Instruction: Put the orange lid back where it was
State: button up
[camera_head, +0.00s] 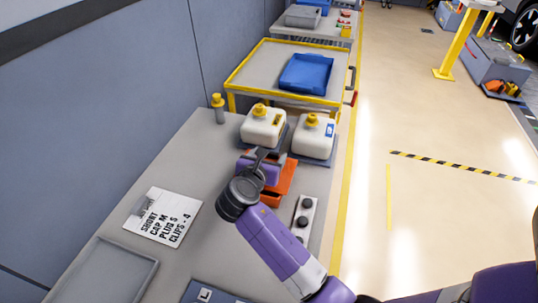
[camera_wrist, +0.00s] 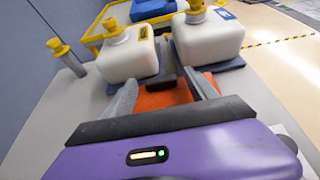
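Orange surfaces show beside my gripper in the head view: a flat, slanted orange panel (camera_head: 288,177) and a lower orange piece (camera_head: 270,199). I cannot tell for sure which is the lid. In the wrist view an orange surface (camera_wrist: 163,97) lies beyond and between my fingers, partly hidden by my gripper. My gripper (camera_head: 266,156) is over the bench beside the orange parts. Its fingers (camera_wrist: 158,78) are spread apart in the wrist view, with no clear grip on anything. A dark grey upright piece (camera_wrist: 167,62) stands between the two white jugs, beyond the fingers.
Two white jugs with yellow caps, left (camera_head: 263,126) and right (camera_head: 313,136), stand on dark mats just beyond. A yellow-topped post (camera_head: 218,108), a note card (camera_head: 163,217), a black-knobbed strip (camera_head: 304,220) and a grey tray (camera_head: 105,273) are on the bench. A yellow-framed cart (camera_head: 250,75) stands behind.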

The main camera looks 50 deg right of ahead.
jog(key=shift+r, duration=0.25)
jog(key=v, duration=1.2)
jog(key=shift+r+b, duration=0.3)
